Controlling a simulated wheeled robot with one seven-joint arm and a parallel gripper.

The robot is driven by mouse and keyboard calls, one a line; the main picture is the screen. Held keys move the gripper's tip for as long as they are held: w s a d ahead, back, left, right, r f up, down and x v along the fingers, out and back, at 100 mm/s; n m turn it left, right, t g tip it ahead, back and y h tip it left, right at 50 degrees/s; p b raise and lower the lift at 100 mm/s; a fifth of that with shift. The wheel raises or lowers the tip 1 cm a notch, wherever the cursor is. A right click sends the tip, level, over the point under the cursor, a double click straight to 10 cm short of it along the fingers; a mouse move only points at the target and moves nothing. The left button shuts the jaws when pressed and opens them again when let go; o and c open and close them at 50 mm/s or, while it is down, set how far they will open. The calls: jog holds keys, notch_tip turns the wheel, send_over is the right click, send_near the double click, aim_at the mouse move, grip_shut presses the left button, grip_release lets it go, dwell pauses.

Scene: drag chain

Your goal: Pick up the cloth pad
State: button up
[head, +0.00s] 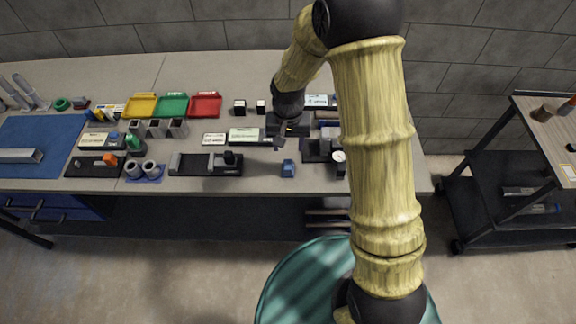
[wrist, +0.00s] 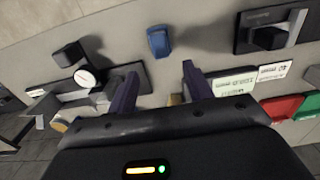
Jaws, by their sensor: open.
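No item can be told for certain as the cloth pad. A small tan piece (wrist: 175,99) shows low between my fingers in the wrist view, mostly hidden by the gripper body. A small blue block (head: 288,168) sits near the bench's front edge, and it shows beyond the fingertips in the wrist view (wrist: 158,41). My gripper (head: 280,142) hangs over the middle of the bench, with its fingers (wrist: 160,71) apart and nothing seen held between them.
The bench holds a dial gauge (head: 339,157), a black slide fixture (head: 205,164), a label plate (head: 243,135), and red (head: 205,105), green (head: 171,106) and yellow (head: 139,106) trays. A blue mat (head: 45,138) lies left. A cart (head: 515,165) stands right. My arm hides part of the bench.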

aim_at(288, 164)
jog(key=shift+f, duration=1.55)
jog(key=shift+s+f+p, duration=0.25)
jog(key=shift+f+p, duration=0.2)
jog(key=shift+p, duration=0.15)
jog(key=shift+s+a+f+p, duration=0.1)
jog(key=shift+f+p, duration=0.6)
jog(key=shift+f, duration=1.45)
jog(key=c, duration=1.1)
